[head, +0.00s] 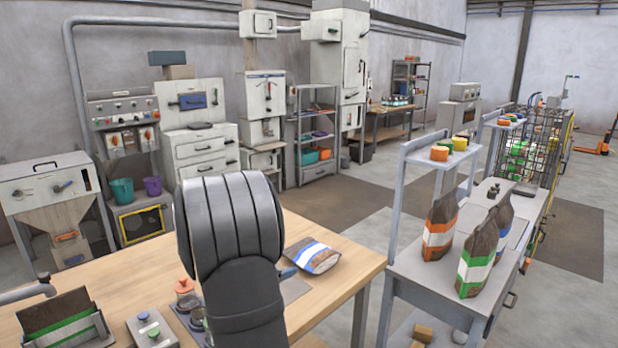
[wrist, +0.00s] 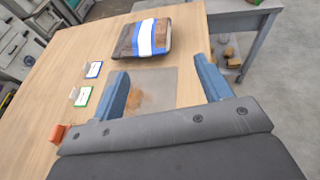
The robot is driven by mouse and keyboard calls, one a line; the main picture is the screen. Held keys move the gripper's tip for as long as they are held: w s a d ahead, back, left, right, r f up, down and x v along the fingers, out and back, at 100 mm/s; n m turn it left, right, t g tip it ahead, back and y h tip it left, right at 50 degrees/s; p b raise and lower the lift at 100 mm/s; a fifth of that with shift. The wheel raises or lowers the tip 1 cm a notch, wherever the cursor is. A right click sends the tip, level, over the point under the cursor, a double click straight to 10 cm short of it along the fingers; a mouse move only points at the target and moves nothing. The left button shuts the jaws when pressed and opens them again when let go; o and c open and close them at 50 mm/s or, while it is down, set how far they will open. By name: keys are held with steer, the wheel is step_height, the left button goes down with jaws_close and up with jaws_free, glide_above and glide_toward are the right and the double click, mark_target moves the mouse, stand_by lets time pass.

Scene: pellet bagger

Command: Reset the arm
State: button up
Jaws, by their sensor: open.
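My gripper (wrist: 160,92) shows in the wrist view with its two blue fingers spread wide and nothing between them. It is above the wooden table (wrist: 60,60), over a grey mat (wrist: 155,92) with a brown smudge. In the head view my dark arm covers the middle of the table, and only a small blue part of the gripper shows at its right edge. A brown bag with a blue and white band (head: 313,256) lies flat on the table. It also shows beyond the fingers in the wrist view (wrist: 146,38), apart from them.
A grey bench (head: 420,265) at the right holds standing bags with orange (head: 438,235) and green (head: 474,272) bands. A tilted bag holder (head: 62,318) and a button box (head: 151,330) are at the table's left. Small label cards (wrist: 93,69) stand on the table.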

steer(key=shift+s+d+f+n+t+y, duration=0.7)
steer(key=shift+d+f+n+y, duration=0.65)
steer(key=shift+d, duration=0.5)
steer(key=s+a+r+n+y, duration=0.1)
steer(key=a+r, duration=0.1)
steer(key=a, duration=0.5)
steer(key=shift+y, duration=0.35)
steer(key=shift+o, duration=0.2)
